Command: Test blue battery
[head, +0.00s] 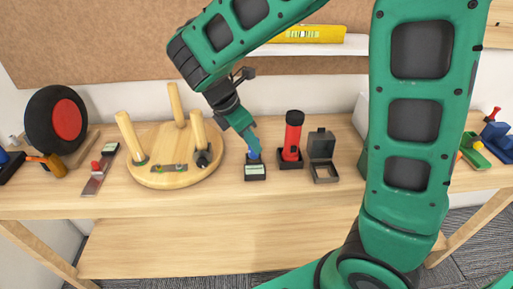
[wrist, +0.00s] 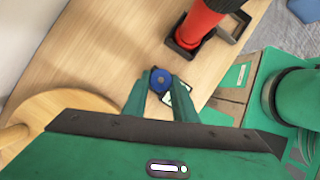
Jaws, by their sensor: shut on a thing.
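The blue battery (head: 253,156) is upright between the fingers of my gripper (head: 250,145), which is shut on it. In the wrist view its round blue top (wrist: 160,79) shows between the two fingertips (wrist: 159,90). The small dark battery tester (head: 255,173) with a pale display sits on the bench directly under the battery. Part of the tester (wrist: 179,97) shows beside the right finger in the wrist view. The battery's lower end is at the tester, but I cannot tell whether it touches the contacts.
A red flashlight (head: 293,133) stands in a holder just right of the tester, with an open dark box (head: 321,147) beyond it. A round wooden board (head: 155,178) with pegs is at left. The bench front (head: 230,205) is clear.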

